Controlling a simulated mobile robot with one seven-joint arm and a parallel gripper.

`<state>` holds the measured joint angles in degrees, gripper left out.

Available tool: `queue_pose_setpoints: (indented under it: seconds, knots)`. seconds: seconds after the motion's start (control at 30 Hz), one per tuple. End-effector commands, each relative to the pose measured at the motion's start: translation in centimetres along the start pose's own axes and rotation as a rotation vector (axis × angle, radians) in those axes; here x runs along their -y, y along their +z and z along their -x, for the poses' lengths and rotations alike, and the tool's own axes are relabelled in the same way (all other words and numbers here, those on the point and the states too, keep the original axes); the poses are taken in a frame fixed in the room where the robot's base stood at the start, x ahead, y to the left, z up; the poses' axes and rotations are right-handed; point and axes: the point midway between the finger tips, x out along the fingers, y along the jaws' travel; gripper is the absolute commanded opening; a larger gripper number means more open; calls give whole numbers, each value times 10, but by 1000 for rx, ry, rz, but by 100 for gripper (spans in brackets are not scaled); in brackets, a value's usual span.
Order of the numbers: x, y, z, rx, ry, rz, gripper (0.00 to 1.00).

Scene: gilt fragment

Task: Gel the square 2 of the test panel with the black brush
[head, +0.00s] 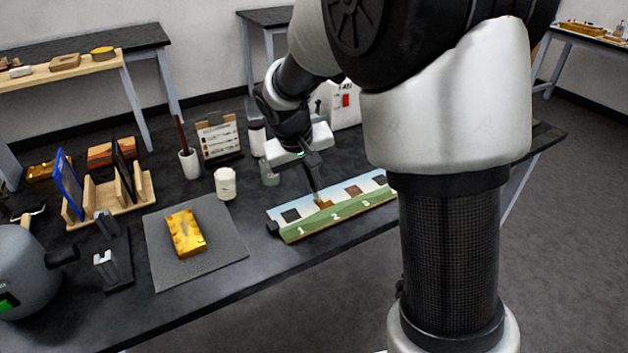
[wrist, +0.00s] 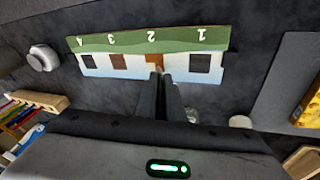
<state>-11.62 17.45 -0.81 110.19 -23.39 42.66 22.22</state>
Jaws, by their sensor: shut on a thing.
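The test panel (head: 318,220) lies on the dark table, with a green strip numbered 1, 2, 3 and coloured squares above it. In the wrist view the panel (wrist: 185,42) appears upside down with numbers 1 to 4. Square 2 (wrist: 153,58) is orange-brown; in the head view my tool partly covers it. My gripper (head: 313,168) is above the panel, shut on a thin dark brush (head: 317,191) that points down at square 2. Its tip is at or just over the square; contact cannot be told. In the wrist view the gripper fingers (wrist: 165,98) hide most of the brush.
A gilt fragment (head: 185,233) lies on a grey mat (head: 228,256) left of the panel. A white jar (head: 225,183), a cup with a stick (head: 190,163) and a card on a stand (head: 219,139) stand behind. A wooden rack (head: 133,187) is at the left.

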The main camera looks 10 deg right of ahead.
Motion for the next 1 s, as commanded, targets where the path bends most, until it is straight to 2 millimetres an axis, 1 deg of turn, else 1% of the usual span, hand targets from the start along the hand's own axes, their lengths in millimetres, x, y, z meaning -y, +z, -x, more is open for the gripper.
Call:
queue_pose_setpoints:
  seconds: [0.23,0.7,1.0]
  knots:
    - [-2,-1,4,-1,0,-1,0]
    - [-10,-9,37,0,0,0,0]
    - [-10,-9,38,0,0,0,0]
